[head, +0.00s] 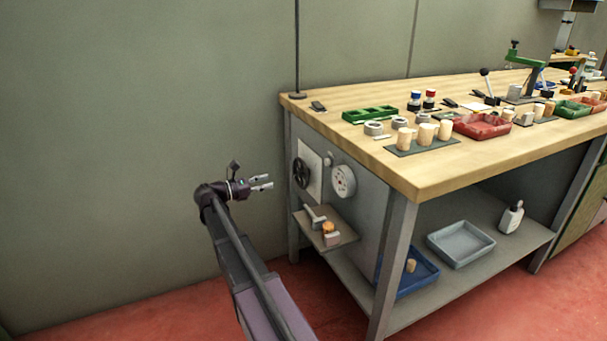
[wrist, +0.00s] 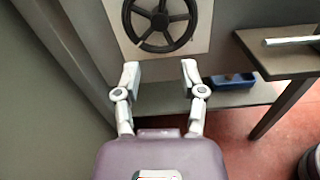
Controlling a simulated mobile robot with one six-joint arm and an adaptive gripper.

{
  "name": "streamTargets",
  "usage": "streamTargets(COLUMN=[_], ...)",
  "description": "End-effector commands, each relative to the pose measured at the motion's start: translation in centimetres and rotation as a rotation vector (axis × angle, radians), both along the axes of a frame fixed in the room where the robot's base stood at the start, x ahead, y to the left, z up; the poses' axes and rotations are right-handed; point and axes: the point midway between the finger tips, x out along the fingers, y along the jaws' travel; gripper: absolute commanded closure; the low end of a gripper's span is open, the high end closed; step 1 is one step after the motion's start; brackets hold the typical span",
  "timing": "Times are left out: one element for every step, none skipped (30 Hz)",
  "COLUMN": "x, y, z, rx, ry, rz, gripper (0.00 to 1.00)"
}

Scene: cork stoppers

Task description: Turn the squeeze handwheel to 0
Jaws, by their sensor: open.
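The black handwheel (head: 301,173) is mounted on a pale plate on the end panel of the workbench. In the wrist view the spoked handwheel (wrist: 160,20) is at the top centre, its upper edge cut off. My gripper (head: 263,182) is open and empty, to the left of the handwheel in the head view. In the wrist view my gripper (wrist: 160,72) has its two fingers spread just below the wheel's rim in the picture, with none of it between them. A round white dial (head: 343,181) sits right of the wheel; its reading is too small to tell.
A small side shelf (head: 341,240) below the dial holds a grey piece and an orange-topped piece. It juts out at the right in the wrist view (wrist: 285,62). A blue tray (head: 405,283) stands on the lower shelf.

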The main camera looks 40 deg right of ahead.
Motion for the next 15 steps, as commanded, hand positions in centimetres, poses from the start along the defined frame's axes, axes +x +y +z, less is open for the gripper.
streamTargets(x=[0.02, 0.02, 0.03, 0.03, 0.03, 0.03, 0.03, 0.03, 0.03, 0.03, 0.03, 0.03, 0.02, 0.02, 0.01], y=[0.01, 0.01, 0.02, 0.02, 0.02, 0.02, 0.02, 0.02, 0.02, 0.02, 0.02, 0.02, 0.01, 0.01, -0.02], z=[0.00, 0.00, 0.00, 0.00, 0.00, 0.00, 0.00, 0.00, 0.00, 0.00, 0.00, 0.00, 0.00, 0.00, 0.00], rx=[-0.005, -0.007, -0.009, -0.010, -0.011, -0.011, -0.011, -0.011, -0.011, -0.011, -0.011, -0.011, -0.011, -0.011, -0.011], ry=[-0.019, -0.028, -0.038, -0.043, -0.045, -0.047, -0.047, -0.046, -0.046, -0.046, -0.045, -0.045, -0.045, -0.045, -0.045], rz=[0.000, 0.000, 0.000, 0.000, 0.000, 0.000, 0.000, 0.000, 0.000, 0.000, 0.000, 0.000, 0.000, 0.000, 0.000], gripper=[0.47, 0.47, 0.47, 0.47, 0.47, 0.47, 0.47, 0.47, 0.47, 0.47, 0.47, 0.47, 0.47, 0.47, 0.47])
